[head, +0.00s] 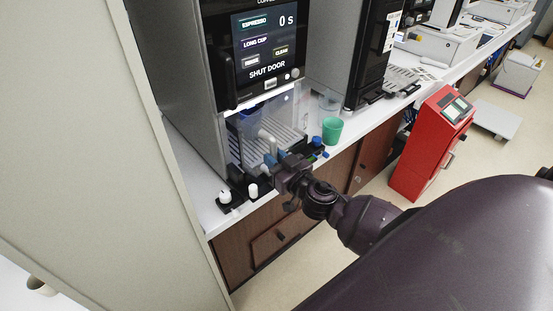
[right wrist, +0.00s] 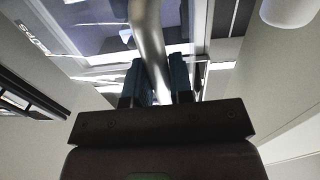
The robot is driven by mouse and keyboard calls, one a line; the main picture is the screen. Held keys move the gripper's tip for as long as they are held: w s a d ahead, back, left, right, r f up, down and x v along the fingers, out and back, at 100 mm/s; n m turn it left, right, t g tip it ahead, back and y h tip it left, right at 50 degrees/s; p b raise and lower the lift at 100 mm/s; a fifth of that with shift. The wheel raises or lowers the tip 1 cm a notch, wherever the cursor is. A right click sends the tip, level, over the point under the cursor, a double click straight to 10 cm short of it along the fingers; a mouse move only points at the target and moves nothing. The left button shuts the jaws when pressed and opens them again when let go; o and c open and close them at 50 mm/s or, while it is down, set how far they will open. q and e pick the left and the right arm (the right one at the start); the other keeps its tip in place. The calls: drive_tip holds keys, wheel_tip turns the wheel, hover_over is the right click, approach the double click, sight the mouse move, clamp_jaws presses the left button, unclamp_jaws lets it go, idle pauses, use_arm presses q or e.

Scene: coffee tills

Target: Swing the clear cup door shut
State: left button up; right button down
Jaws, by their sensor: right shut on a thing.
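The coffee machine (head: 262,50) stands on the counter in the head view, its screen reading "SHUT DOOR". Its clear cup door (head: 290,112) is a see-through panel in front of the lit cup bay; its exact angle is hard to tell. My right gripper (head: 270,160) is at the front of the bay, its blue fingers shut on the pale bar handle (head: 265,137) of the door. In the right wrist view the handle (right wrist: 149,45) runs as a shiny rod between the two blue fingers (right wrist: 161,82). My left gripper is not in view.
A green cup (head: 332,131) and a clear cup (head: 329,101) stand on the counter right of the bay. Small white-topped items (head: 239,194) sit in a black holder at the left front. A red machine (head: 433,145) stands on the floor at right.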

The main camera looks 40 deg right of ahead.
drive_tip(key=shift+w+a, duration=0.7)
drive_tip(key=shift+w, duration=0.3)
drive_tip(key=shift+w+a, duration=0.55)
drive_tip(key=shift+w, duration=0.35)
drive_tip(key=c, duration=1.4)
unclamp_jaws()
drive_tip(key=shift+w, duration=0.15)
drive_tip(key=shift+c, duration=0.2)
drive_tip(key=o, duration=0.5)
drive_tip(key=b, duration=0.1)
approach(257, 154)
drive_tip(key=shift+s+d, duration=0.1)
drive_tip(key=shift+s, duration=0.35)
